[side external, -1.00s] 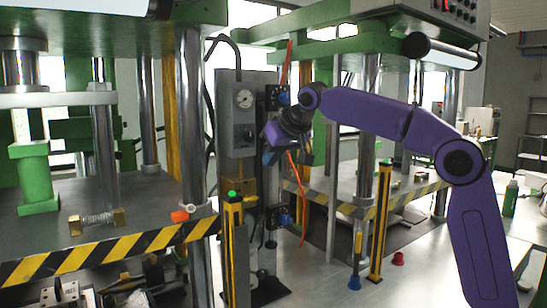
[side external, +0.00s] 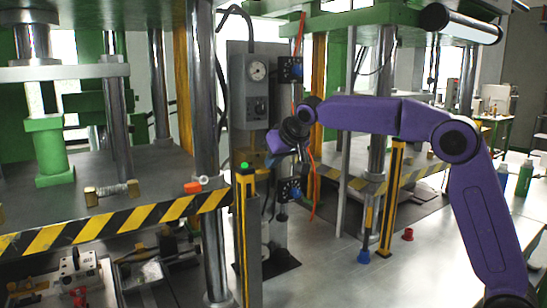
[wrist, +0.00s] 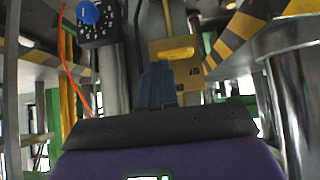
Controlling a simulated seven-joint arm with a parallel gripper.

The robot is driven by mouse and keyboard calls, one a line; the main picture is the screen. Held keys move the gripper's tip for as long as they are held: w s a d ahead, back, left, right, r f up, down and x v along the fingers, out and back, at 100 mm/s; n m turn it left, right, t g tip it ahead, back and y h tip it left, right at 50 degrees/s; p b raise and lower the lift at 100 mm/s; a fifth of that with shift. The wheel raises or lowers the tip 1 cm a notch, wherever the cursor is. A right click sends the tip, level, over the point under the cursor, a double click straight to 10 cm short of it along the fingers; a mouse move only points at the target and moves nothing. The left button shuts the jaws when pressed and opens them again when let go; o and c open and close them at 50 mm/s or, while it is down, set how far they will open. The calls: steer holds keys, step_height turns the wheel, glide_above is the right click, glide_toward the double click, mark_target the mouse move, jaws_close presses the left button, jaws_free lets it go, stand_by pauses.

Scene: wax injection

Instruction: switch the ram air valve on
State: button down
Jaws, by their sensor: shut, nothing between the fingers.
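Two black blocks with blue knobs sit on the upright column, an upper one (side external: 290,69) and a lower one (side external: 288,190). No readable label shows which is the ram air valve. An orange air line (side external: 300,35) runs down beside them. My gripper (side external: 271,148) is between the two blocks in height, in front of the column near a brass block (side external: 250,160). In the wrist view its blue fingers (wrist: 158,85) are together and empty, pointing toward a brass plate (wrist: 188,72) with a yellow bar. One blue-knobbed block (wrist: 98,22) shows at upper left there.
A grey box with a gauge (side external: 257,72) and dial hangs left of the column. Striped rails (side external: 110,222) edge the presses. The front bench (side external: 330,270) is largely clear.

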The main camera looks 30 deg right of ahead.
steer(key=shift+d+f+m+y, duration=0.2)
steer(key=shift+d+m+y, duration=0.2)
steer(key=shift+y, duration=0.3)
stand_by(0.4)
steer(key=f+m+t+y, duration=0.1)
steer(key=m+y, duration=0.1)
steer(key=y, duration=0.1)
steer(key=f+m+t+y, duration=0.1)
steer(key=f+m+y, duration=0.1)
steer(key=y, duration=0.2)
steer(key=d+f+m+y, duration=0.1)
steer(key=m+y, duration=0.1)
steer(key=y, duration=0.1)
steer(key=shift+f+m+t, duration=0.25)
steer(key=shift+m+t, duration=0.15)
stand_by(0.6)
steer(key=w+d+r+v, duration=0.1)
steer(key=w+d+v, duration=0.1)
steer(key=v, duration=1.1)
steer(key=shift+w+a, duration=0.1)
